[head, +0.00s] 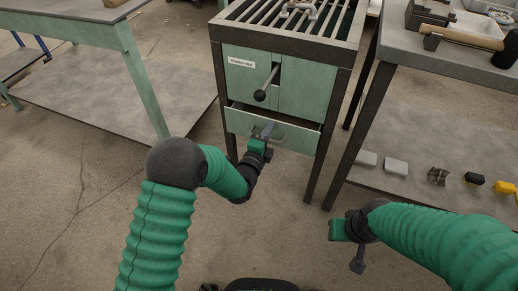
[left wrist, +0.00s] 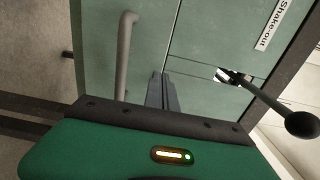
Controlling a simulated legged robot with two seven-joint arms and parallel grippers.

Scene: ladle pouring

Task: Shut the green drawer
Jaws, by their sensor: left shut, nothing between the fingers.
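The green drawer (head: 300,138) is the lower front of the dark-framed green cabinet. It stands partly open, with a dark gap above its front panel. Its grey bar handle shows in the left wrist view (left wrist: 125,55). My left gripper (head: 266,131) is shut and empty, in front of the drawer and beside the handle. Its fingers also show in the left wrist view (left wrist: 161,92), close to the green front; I cannot tell if they touch it. My right gripper (head: 355,262) hangs low at the right, away from the drawer; its jaws are unclear.
A black-knobbed lever (head: 262,94) sticks out above the drawer. A bar grate (head: 300,18) tops the cabinet. A green-legged table (head: 75,38) stands left. A grey bench (head: 455,58) with a mallet (head: 470,38) stands right, small blocks on its lower shelf. Floor in front is clear.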

